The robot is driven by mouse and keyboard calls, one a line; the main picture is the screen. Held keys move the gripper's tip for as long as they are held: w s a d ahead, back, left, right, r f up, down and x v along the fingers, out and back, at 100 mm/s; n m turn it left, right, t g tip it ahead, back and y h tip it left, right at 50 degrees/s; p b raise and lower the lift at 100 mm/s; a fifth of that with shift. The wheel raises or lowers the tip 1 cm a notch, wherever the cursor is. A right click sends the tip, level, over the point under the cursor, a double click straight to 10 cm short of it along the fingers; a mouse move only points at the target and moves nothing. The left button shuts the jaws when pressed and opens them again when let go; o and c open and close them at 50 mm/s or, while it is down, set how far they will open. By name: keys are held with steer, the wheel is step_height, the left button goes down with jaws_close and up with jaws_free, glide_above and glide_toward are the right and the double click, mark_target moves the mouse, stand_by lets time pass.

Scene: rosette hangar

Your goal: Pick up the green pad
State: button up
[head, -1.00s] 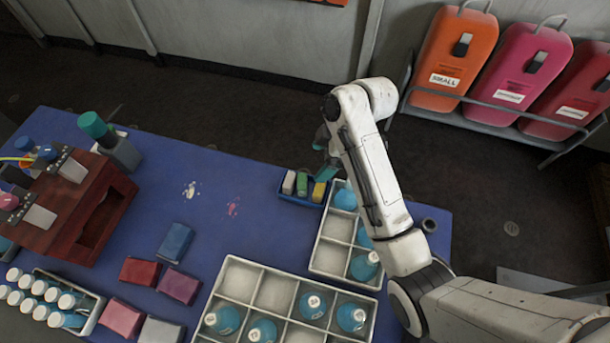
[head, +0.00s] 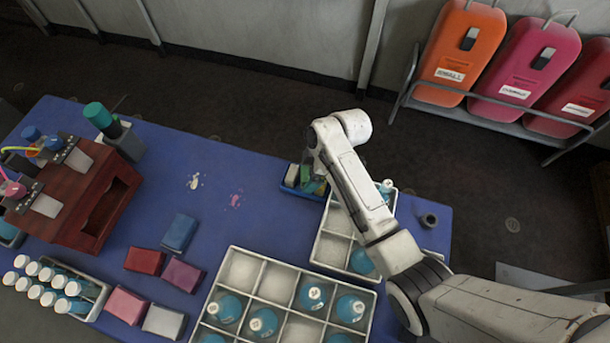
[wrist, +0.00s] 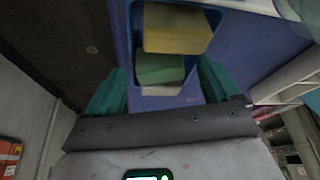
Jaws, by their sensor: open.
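The green pad (wrist: 160,70) stands in a small blue tray (wrist: 133,60) between a yellow pad (wrist: 175,30) and a pale pad (wrist: 160,90) in the wrist view. My gripper (wrist: 160,82) is open, with one teal finger on each side of the green pad's near part. I cannot tell whether the fingers touch it. In the head view the blue tray (head: 289,189) is at the table's far edge, and my gripper (head: 310,168) is over it, partly hidden by my arm. The green pad is mostly hidden there.
White divided crates (head: 235,252) with blue bottles stand close to the tray. Coloured pads, including a blue one (head: 179,233), lie mid-table. A dark red wooden stand (head: 100,195) is at the left.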

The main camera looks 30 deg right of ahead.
mark_target(302, 174)
steer(key=c, duration=1.2)
step_height(302, 174, up, 4)
steer(key=p, duration=0.3)
steer(key=shift+f+p, duration=0.25)
steer(key=shift+p, duration=0.1)
steer(key=shift+s+a+r+p, duration=0.1)
steer(key=shift+s+r+p, duration=0.2)
steer(key=shift+p, duration=0.15)
steer(key=s+a+r+p, duration=0.2)
steer(key=s+r, duration=0.6)
steer(key=s, duration=0.5)
steer(key=shift+a+r, duration=0.35)
steer(key=shift+r, duration=0.05)
